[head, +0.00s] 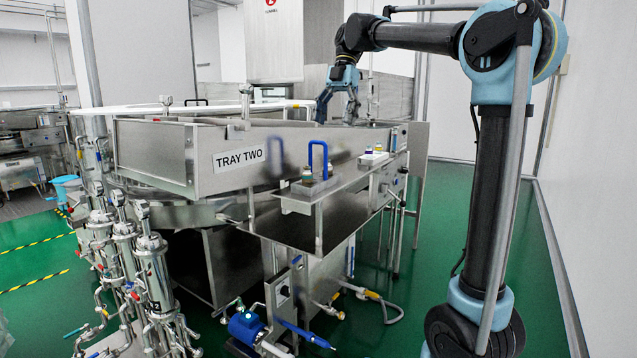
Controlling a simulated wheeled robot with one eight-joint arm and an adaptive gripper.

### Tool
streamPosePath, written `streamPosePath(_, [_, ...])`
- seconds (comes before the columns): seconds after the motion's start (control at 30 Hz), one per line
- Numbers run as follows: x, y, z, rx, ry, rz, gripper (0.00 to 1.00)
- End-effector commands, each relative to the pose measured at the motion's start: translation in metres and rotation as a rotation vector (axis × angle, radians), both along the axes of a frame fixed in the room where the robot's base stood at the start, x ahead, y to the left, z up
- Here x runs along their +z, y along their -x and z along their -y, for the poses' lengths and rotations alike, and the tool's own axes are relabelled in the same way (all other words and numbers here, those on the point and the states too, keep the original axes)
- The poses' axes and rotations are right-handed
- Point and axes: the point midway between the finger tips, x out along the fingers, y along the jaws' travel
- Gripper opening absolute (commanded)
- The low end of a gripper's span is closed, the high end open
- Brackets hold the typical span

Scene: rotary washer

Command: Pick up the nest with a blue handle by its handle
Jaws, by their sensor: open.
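A bright blue arched handle (318,148) stands upright over the small metal shelf on the front of the washer. The nest (311,187) under it appears as a low metal piece with small vial-like items by the handle's foot; its details are too small to tell. My gripper (337,118) hangs from my arm above and behind the handle, over the washer's far part. Its fingers point down and are spread apart, with nothing seen between them. The handle and gripper are apart.
The steel washer wall (180,155) labelled TRAY TWO runs along the left of the shelf. A second group of small items (374,154) sits farther right on the ledge. Pipes and cylinders (150,265) crowd the lower left. The green floor (455,200) at right is partly clear.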

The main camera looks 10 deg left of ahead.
Motion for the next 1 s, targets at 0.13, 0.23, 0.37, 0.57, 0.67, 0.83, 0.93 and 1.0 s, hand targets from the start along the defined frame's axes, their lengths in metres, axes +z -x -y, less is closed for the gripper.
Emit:
streamPosePath(0.13, [-0.004,0.002,-0.007,0.037,-0.012,-0.003,0.78])
streamPosePath(0.23, [-0.017,0.007,-0.009,0.038,-0.012,-0.003,0.78])
streamPosePath(0.37, [-0.039,0.016,-0.013,0.038,-0.012,-0.003,0.78])
streamPosePath(0.57, [-0.072,0.028,-0.017,0.036,-0.012,-0.003,0.78])
streamPosePath(0.67, [-0.087,0.034,-0.020,0.037,-0.012,-0.003,0.78])
streamPosePath(0.83, [-0.105,0.041,-0.023,0.035,-0.011,-0.003,0.78])
streamPosePath(0.93, [-0.109,0.043,-0.023,0.034,-0.011,-0.003,0.78])
streamPosePath(1.0, [-0.112,0.044,-0.024,0.034,-0.011,-0.003,0.78])
